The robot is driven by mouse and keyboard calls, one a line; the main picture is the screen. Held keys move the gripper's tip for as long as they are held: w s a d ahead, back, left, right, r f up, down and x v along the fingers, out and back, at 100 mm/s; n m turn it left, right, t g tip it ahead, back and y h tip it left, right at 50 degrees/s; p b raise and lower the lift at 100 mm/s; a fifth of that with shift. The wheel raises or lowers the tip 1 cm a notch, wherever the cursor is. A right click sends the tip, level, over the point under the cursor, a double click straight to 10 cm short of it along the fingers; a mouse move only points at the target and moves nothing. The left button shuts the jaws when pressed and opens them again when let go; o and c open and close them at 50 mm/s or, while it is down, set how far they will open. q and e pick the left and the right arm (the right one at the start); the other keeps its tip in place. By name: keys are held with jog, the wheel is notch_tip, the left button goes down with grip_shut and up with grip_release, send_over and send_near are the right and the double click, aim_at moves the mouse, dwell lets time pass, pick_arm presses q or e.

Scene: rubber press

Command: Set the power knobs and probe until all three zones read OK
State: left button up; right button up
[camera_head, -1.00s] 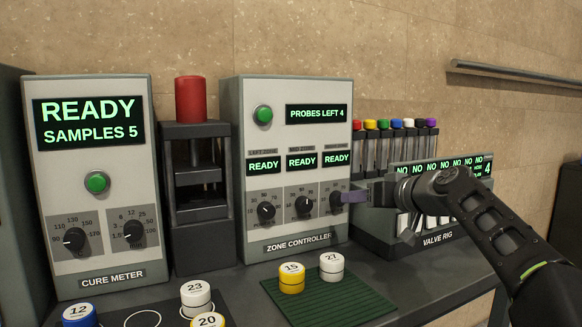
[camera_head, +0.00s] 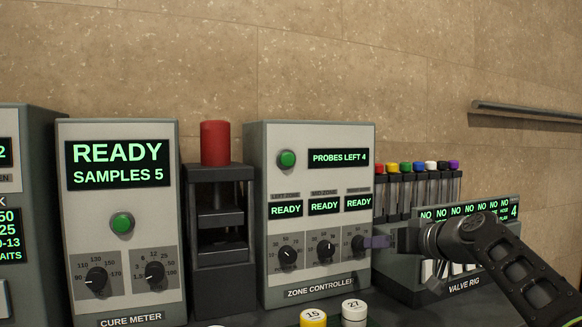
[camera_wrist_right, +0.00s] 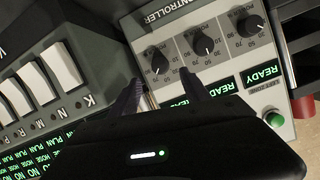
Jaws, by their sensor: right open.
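The zone controller (camera_head: 265,200) stands at the centre of the head view. Its display (camera_head: 338,158) reads "PROBES LEFT 4", and all three zone displays (camera_head: 324,206) read READY. A green button (camera_head: 286,159) sits at its upper left. Three black power knobs line its lower face: left (camera_head: 287,254), middle (camera_head: 325,249) and right (camera_head: 358,244). My right gripper (camera_head: 378,242) is at the right knob. In the right wrist view its fingers (camera_wrist_right: 160,92) are apart, with the right knob (camera_wrist_right: 158,62) just beyond them; contact is unclear. My left gripper is out of view.
The valve rig (camera_head: 465,282) with coloured-top tubes stands close right of the controller, beside my right arm. A press with a red cylinder (camera_head: 215,143) and the cure meter (camera_head: 120,225) stand left. Yellow (camera_head: 313,318) and white (camera_head: 354,311) pucks are in front.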

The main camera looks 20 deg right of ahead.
jog(key=shift+c, duration=0.3)
